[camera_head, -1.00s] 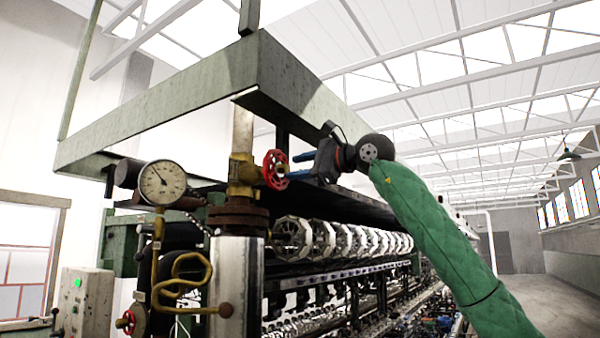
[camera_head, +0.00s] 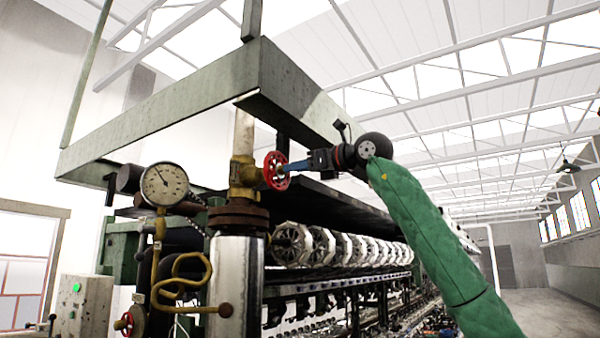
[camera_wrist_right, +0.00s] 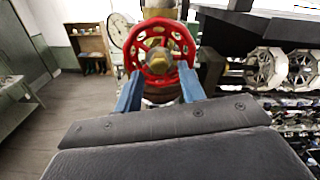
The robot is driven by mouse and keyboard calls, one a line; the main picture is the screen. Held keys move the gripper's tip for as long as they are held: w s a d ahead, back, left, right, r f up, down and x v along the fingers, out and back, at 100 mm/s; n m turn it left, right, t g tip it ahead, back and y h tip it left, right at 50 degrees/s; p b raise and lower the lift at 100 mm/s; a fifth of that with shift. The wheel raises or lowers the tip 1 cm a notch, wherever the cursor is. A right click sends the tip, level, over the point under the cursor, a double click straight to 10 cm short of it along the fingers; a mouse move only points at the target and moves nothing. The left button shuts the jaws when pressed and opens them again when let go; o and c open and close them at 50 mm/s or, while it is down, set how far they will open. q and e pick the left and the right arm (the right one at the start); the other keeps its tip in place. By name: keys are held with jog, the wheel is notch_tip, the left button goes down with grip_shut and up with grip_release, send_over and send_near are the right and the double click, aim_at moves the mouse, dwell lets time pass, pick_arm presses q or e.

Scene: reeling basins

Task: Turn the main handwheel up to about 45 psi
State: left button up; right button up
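The red main handwheel (camera_head: 275,170) sits on the brass valve (camera_head: 243,172) of the vertical pipe. The pressure gauge (camera_head: 164,185) to its left has a white dial, with its needle pointing to the upper left; its numbers are too small to read. My right gripper (camera_head: 288,169) is at the wheel's right side, its blue fingers reaching towards the rim. In the right wrist view the handwheel (camera_wrist_right: 158,50) faces me, and the spread fingers of my right gripper (camera_wrist_right: 160,84) lie at its lower left and lower right. Whether they touch the rim is unclear. My left gripper is out of view.
A green overhead beam (camera_head: 170,112) runs above the valve. A row of white reels (camera_head: 330,244) lies below my right arm. A yellow coiled pipe (camera_head: 181,280) and a smaller red handwheel (camera_head: 124,323) are at lower left. A control box (camera_head: 84,305) stands beside them.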

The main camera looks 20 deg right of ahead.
aim_at(281, 170)
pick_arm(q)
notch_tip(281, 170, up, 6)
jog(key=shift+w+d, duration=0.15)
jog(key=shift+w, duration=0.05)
pick_arm(e)
jog(key=w+a+m, duration=0.2)
jog(key=shift+w+m, duration=0.2)
jog(key=shift+m, duration=0.2)
jog(key=shift+c, duration=0.2)
jog(key=c, duration=0.8)
pick_arm(q)
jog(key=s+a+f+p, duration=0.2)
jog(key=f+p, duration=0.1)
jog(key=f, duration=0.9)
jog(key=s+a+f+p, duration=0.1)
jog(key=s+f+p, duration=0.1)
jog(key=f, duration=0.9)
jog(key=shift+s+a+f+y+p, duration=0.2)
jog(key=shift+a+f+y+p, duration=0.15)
jog(key=shift+p, duration=0.2)
pick_arm(e)
jog(key=shift+n, duration=7.8)
jog(key=o, duration=0.8)
